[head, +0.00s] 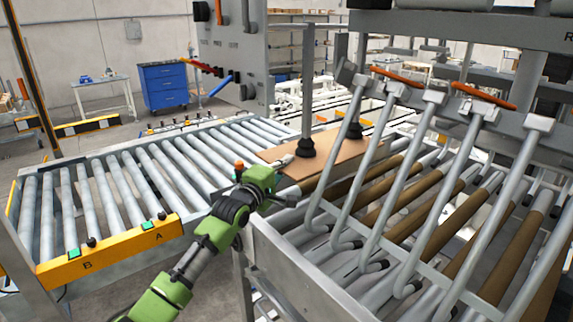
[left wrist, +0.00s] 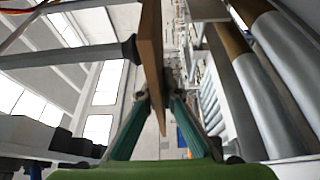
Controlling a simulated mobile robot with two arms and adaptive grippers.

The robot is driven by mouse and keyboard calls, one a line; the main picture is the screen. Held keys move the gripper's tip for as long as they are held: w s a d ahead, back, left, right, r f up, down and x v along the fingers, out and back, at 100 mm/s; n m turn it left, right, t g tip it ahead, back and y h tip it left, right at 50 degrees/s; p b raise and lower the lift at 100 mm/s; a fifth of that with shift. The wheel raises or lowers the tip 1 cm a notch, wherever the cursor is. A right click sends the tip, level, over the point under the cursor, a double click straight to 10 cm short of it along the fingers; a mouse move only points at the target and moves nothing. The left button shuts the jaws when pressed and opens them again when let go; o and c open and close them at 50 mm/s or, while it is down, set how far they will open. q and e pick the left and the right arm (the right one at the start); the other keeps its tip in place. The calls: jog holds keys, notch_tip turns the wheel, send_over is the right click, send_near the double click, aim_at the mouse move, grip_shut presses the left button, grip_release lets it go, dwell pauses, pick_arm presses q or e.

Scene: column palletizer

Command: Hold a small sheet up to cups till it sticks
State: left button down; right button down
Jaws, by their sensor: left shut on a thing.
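The small sheet is a brown cardboard piece (head: 328,160), level below the cups at the middle of the head view. My left gripper (head: 284,163) is shut on its near left edge. In the left wrist view the sheet (left wrist: 151,45) shows edge-on between my fingertips (left wrist: 156,98). Two black suction cups hang on grey rods above the sheet, a nearer cup (head: 305,147) and a farther cup (head: 354,130). One cup (left wrist: 131,50) is at or very near the sheet's face in the left wrist view; I cannot tell whether it touches. My right gripper is not in view.
A roller conveyor (head: 130,170) with a yellow panel (head: 112,250) lies to the left. Bent grey tubes (head: 425,190) of a fork tool stand over brown and grey rollers on the right. A grey frame rail (head: 300,270) runs close beside my left arm.

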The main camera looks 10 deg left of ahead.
pick_arm(q)
jog(key=c, duration=2.2)
grip_release()
jog(key=shift+o, duration=0.2)
jog(key=a+p+v, duration=0.1)
jog(key=v, duration=0.9)
jog(key=w+a+p+v, duration=0.1)
jog(key=a+v, duration=0.1)
jog(key=v, duration=0.9)
jog(key=shift+s+a, duration=0.15)
jog(key=shift+a, duration=0.2)
